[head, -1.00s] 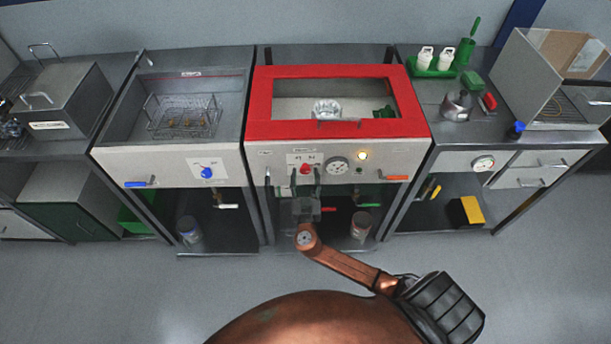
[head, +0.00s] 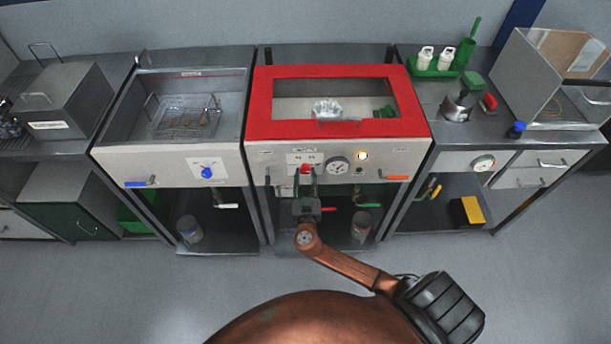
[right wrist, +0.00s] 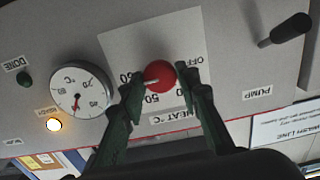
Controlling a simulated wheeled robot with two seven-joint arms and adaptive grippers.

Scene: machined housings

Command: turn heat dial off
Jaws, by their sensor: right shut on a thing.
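The red heat dial (head: 306,168) is on the white front panel of the middle machine with the red-framed window. It shows close up in the right wrist view (right wrist: 159,74), on a white label with OFF, 50 and 60 marks. Its white pointer mark lies toward the left there, on the side of the numbers and away from OFF. My right gripper (head: 307,180) is shut on the dial, with one dark green finger on each side, as the right wrist view (right wrist: 161,78) shows. My left gripper is out of view.
A round temperature gauge (right wrist: 80,92) and a lit amber lamp (right wrist: 54,124) sit beside the dial. A black PUMP switch (right wrist: 287,30) is on its other side. An orange-handled lever (head: 397,178) is on the same panel. The floor in front is clear.

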